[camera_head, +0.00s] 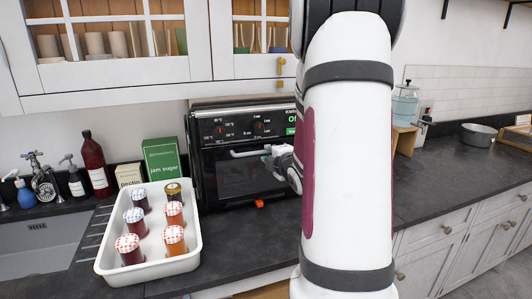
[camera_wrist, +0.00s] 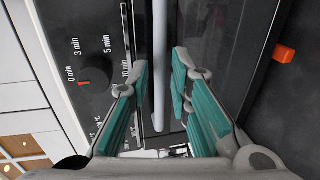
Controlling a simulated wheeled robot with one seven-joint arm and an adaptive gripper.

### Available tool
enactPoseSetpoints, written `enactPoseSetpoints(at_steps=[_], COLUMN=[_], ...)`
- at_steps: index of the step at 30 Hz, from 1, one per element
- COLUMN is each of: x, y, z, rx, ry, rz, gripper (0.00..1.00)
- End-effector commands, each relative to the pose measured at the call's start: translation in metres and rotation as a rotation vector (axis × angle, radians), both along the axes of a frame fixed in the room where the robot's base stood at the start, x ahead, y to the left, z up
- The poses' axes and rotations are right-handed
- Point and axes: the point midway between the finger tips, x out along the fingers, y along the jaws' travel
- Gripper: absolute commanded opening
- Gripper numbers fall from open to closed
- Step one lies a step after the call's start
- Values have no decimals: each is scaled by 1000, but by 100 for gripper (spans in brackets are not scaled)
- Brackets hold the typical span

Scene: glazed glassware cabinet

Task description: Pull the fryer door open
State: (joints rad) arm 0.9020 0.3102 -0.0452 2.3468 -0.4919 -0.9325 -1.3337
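The fryer (camera_head: 222,180) is a black, oven-like box on the counter in the head view, with knobs along its top panel. Its dark door (camera_head: 228,176) looks shut. A pale grey bar handle (camera_head: 240,154) crosses the upper part of the door. In the wrist view the handle (camera_wrist: 159,60) runs between the teal-padded fingers of my gripper (camera_wrist: 162,80). The fingers are open, one on each side of the bar, with a small gap to each. In the head view my arm hides the fryer's right side and most of my gripper (camera_head: 272,151).
A white tray (camera_head: 104,262) with several lidded jars stands left of the fryer, close to the door's front. A green jam sugar box (camera_head: 162,158) is behind it. A small orange piece (camera_head: 259,203) sits below the door. Wall cupboards hang above.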

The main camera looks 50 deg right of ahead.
Motion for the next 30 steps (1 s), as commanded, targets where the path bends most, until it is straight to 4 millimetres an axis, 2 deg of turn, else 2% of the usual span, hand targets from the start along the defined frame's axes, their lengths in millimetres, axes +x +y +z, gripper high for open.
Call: enactPoseSetpoints(at_steps=[3, 7, 19, 21, 22, 30], x=[16, 26, 32, 32, 32, 32], y=[-9, -16, -19, -19, -19, -19], z=[-4, -6, -8, -8, -8, -8], rx=[1, 1, 1, 1, 1, 0], ry=[-1, -1, -1, -1, -1, -1], rz=[2, 0, 0, 0, 0, 0], gripper=[19, 19, 19, 3, 0, 0])
